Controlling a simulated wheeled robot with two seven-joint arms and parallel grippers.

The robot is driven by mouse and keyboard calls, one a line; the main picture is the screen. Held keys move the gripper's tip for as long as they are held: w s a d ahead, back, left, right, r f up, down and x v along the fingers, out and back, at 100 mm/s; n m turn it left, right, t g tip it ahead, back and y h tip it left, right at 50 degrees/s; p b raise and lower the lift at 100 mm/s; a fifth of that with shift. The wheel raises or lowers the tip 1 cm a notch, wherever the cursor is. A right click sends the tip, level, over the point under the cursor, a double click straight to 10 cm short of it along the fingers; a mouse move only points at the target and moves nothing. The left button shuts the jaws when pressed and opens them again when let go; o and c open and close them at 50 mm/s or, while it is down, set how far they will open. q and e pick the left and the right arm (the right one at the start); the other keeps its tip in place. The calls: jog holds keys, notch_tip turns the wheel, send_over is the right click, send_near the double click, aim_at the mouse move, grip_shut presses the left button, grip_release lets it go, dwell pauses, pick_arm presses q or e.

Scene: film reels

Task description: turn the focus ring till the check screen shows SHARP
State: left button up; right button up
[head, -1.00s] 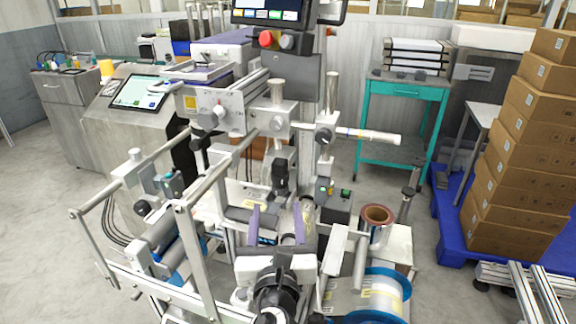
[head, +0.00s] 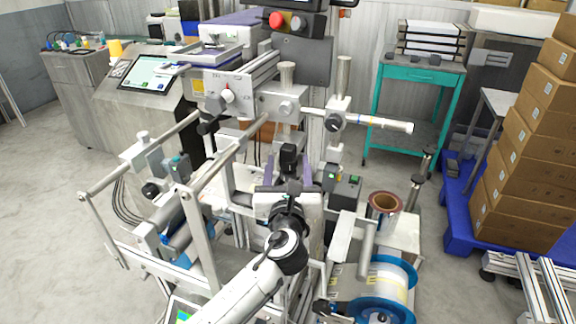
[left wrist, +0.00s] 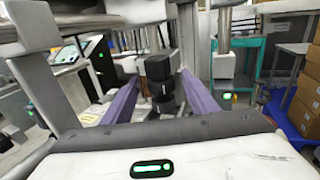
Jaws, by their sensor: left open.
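A black, stepped cylinder that looks like a lens (head: 288,160) hangs on the machine's middle post. In the left wrist view the black cylinder (left wrist: 160,82) stands between my purple fingers. My left gripper (head: 288,172) is open, its fingers to either side of the cylinder; I cannot tell whether they touch it. It also shows in the left wrist view (left wrist: 160,95). The ring cannot be clearly told from the rest of the cylinder. A lit tablet screen (head: 147,73) stands at the left, and part of a small screen (head: 183,312) shows at the bottom; neither can be read. My right gripper is not in view.
Metal bars (head: 225,160) and a clamp post (head: 340,100) stand close around the cylinder. A blue-rimmed reel (head: 385,285) and a brown roll (head: 384,203) are at the right. Stacked boxes (head: 520,170) and a teal cart (head: 415,110) stand farther right.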

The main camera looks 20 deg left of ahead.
pick_arm(q)
jog(key=c, duration=1.1)
jog(key=shift+o, duration=0.2)
jog(key=shift+a+m+h, duration=0.25)
jog(key=shift+m+h, duration=0.45)
jog(key=shift+h, duration=0.2)
jog(key=shift+a+m+t+h, duration=0.1)
jog(key=shift+m+t+h, duration=0.3)
jog(key=shift+m+h, duration=0.85)
jog(key=shift+n+h, duration=0.35)
jog(key=shift+f, duration=0.1)
jog(key=o, duration=1.1)
jog(key=shift+s, duration=0.1)
jog(key=shift+c, duration=0.2)
jog(key=s, duration=1)
jog(key=shift+s+d+b, duration=0.15)
jog(key=shift+d+b, duration=0.05)
jog(key=shift+b, duration=0.1)
